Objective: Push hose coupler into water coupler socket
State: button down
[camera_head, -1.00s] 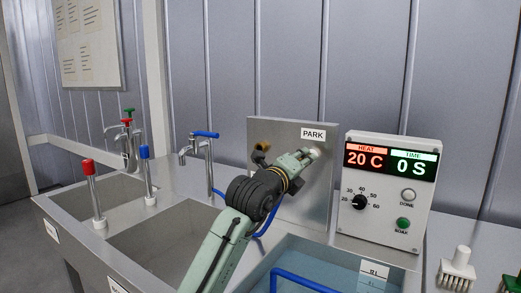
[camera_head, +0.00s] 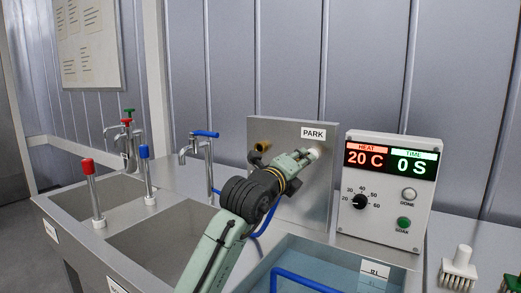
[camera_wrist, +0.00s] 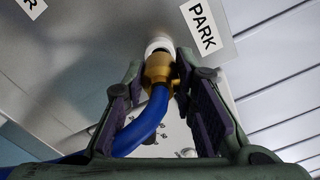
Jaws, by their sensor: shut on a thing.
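My gripper (camera_head: 308,156) is at the upper right of the upright steel panel (camera_head: 318,195), just below the PARK label (camera_head: 313,133). In the wrist view its two fingers (camera_wrist: 159,72) are shut around the brass hose coupler (camera_wrist: 157,66), with the blue hose (camera_wrist: 148,122) running back from it. The coupler's far end meets a white round fitting (camera_wrist: 158,44) on the panel beside PARK; how deep it sits cannot be told. A brass fitting (camera_head: 261,147), which may be the water coupler socket, sticks out at the panel's upper left. Its label is hidden by my arm or cut off.
A control box (camera_head: 387,195) reading 20 C and 0 S stands right of the panel. A water-filled basin (camera_head: 335,262) lies in front. A blue-handled tap (camera_head: 205,134) stands to the left. A white brush (camera_head: 459,268) is at the lower right.

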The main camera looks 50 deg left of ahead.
jog(key=shift+b+v, duration=0.75)
jog(key=shift+v, duration=1.2)
jog(key=shift+w, duration=0.1)
